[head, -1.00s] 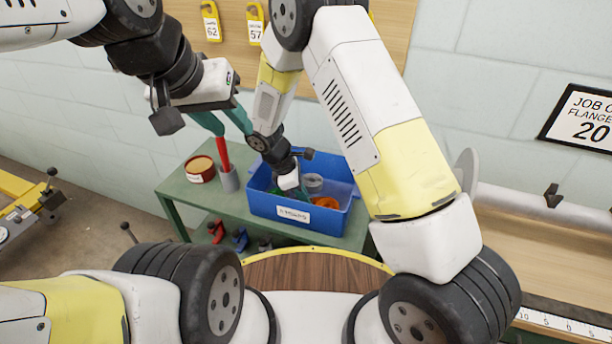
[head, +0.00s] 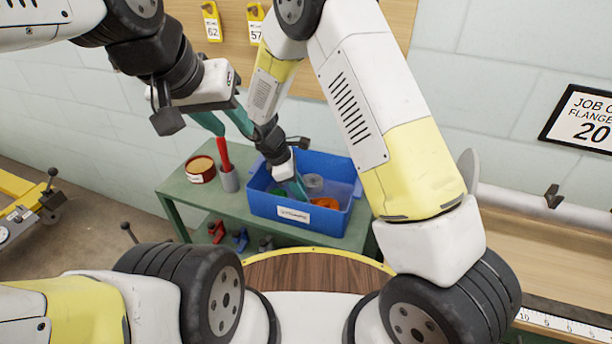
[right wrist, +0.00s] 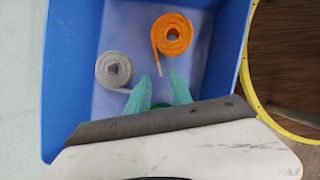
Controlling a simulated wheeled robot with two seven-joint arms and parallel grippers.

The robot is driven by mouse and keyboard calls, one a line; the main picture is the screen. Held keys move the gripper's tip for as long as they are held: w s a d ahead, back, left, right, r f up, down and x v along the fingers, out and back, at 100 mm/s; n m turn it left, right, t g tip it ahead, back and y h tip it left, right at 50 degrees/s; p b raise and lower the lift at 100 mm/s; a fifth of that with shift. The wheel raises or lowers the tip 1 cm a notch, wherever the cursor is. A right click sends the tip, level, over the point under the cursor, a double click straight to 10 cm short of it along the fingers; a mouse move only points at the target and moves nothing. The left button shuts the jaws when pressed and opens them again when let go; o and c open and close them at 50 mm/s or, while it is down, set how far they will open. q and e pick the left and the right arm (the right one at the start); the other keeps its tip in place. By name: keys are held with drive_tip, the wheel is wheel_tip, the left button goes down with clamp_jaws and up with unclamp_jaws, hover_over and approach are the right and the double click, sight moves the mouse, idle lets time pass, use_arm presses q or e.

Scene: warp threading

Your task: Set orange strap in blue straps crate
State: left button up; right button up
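The orange strap (head: 325,203) is a loose coil lying in the blue straps crate (head: 328,222), towards its right front. In the right wrist view, the orange strap (right wrist: 172,34) lies on the crate (right wrist: 226,60) floor, its short tail pointing towards my fingers. My right gripper (right wrist: 160,90) is open and empty, its teal fingertips just apart from the coil. In the head view, my right gripper (head: 297,187) is over the crate's inside.
A grey coil (right wrist: 114,70) lies in the crate beside the orange one. A green item (head: 277,192) shows in the crate, partly hidden. On the green table (head: 190,208) stand a round tin (head: 200,170) and a grey cup (head: 229,181) holding the red tool (head: 224,155).

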drive_tip(key=v, duration=0.8)
drive_tip(key=s+d+r+m+y, duration=0.1)
drive_tip(key=d+r+m+y, duration=0.1)
drive_tip(key=d+r+m, duration=0.6)
drive_tip(key=s+d+r+m+t+y, duration=0.4)
drive_tip(key=s+d+r+m, duration=0.6)
drive_tip(key=s+d+r, duration=0.3)
drive_tip(key=s+r+t, duration=0.1)
drive_tip(key=s+r, duration=0.2)
drive_tip(key=shift+s+r+m+t+y, duration=0.15)
drive_tip(key=shift+r+m+t+y, duration=0.15)
drive_tip(key=shift+t, duration=0.1)
